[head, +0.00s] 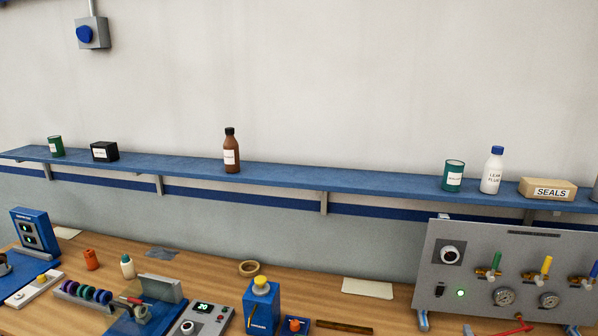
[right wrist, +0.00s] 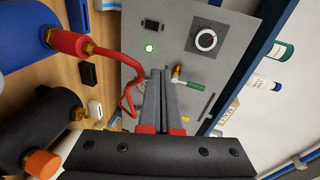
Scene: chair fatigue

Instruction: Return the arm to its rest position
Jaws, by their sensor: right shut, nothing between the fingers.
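My right gripper (right wrist: 164,78) shows in the right wrist view. Its two grey fingers lie together, shut and empty, with red parts at their base. The fingers point toward the grey valve panel (right wrist: 165,15), apart from it as far as I can tell. The same grey valve panel (head: 437,262) stands at the right of the bench in the head view. I cannot clearly make out the right gripper in the head view. My left gripper is in neither view.
A red hose (right wrist: 126,63) runs close beside the fingers. Blue and black cylinders (right wrist: 22,40) lie left of it. A blue shelf (head: 385,185) with bottles and cans spans the wall above the wooden bench (head: 215,262).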

